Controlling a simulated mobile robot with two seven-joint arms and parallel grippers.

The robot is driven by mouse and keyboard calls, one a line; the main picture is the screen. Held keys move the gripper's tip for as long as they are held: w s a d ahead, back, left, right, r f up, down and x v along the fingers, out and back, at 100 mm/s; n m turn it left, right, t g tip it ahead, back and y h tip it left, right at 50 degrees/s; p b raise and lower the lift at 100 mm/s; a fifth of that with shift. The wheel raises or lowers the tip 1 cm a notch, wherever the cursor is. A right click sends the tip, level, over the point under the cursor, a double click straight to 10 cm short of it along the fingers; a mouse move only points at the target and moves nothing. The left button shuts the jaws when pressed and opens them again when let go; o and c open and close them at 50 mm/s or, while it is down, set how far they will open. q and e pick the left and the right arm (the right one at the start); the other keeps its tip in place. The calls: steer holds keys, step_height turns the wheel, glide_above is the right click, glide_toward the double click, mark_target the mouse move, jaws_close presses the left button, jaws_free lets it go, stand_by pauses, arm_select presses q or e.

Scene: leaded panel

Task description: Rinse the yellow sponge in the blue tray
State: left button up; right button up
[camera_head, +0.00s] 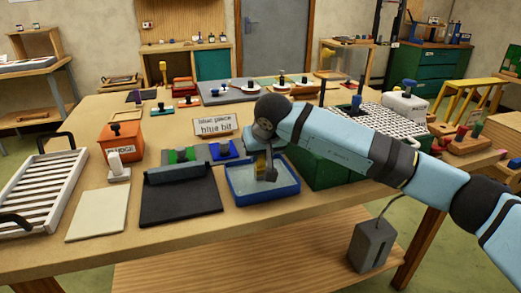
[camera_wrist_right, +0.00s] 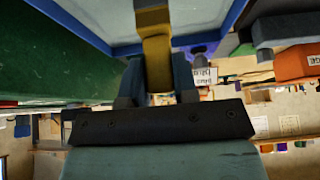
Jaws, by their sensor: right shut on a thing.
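The blue tray (camera_head: 262,198) stands on the table's front half, with a pale, water-like surface inside. My right gripper (camera_head: 265,168) reaches down over the tray. It is shut on the yellow sponge (camera_head: 260,163), which is upright between the fingers. In the right wrist view the sponge (camera_wrist_right: 158,62) is between the fingers (camera_wrist_right: 157,85), with the blue tray's rim (camera_wrist_right: 190,38) beyond it. I cannot tell whether the sponge's lower end touches the water. My left gripper is not in view.
A green box (camera_head: 322,172) stands close at the tray's right. A dark mat (camera_head: 180,207) and a pale board (camera_head: 97,214) lie to the left. Blue pieces (camera_head: 222,150) and a paper label (camera_head: 215,126) are behind. An orange box (camera_head: 120,140) and white rack (camera_head: 40,188) are farther left.

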stand_by(0.3)
steer(key=shift+f, duration=0.3)
stand_by(0.5)
steer(key=shift+w+d+b, duration=0.15)
steer(key=shift+d+b, duration=0.2)
steer(key=shift+d, duration=0.05)
stand_by(0.3)
steer(key=shift+s+a, duration=0.25)
steer(key=shift+a, duration=0.55)
stand_by(0.5)
steer(key=shift+w+d, duration=0.1)
steer(key=shift+d, duration=0.3)
stand_by(0.8)
steer(key=shift+r, duration=0.1)
stand_by(0.6)
steer(key=shift+r+p, duration=0.85)
steer(key=shift+r, duration=1.6)
steer(key=shift+r, duration=0.1)
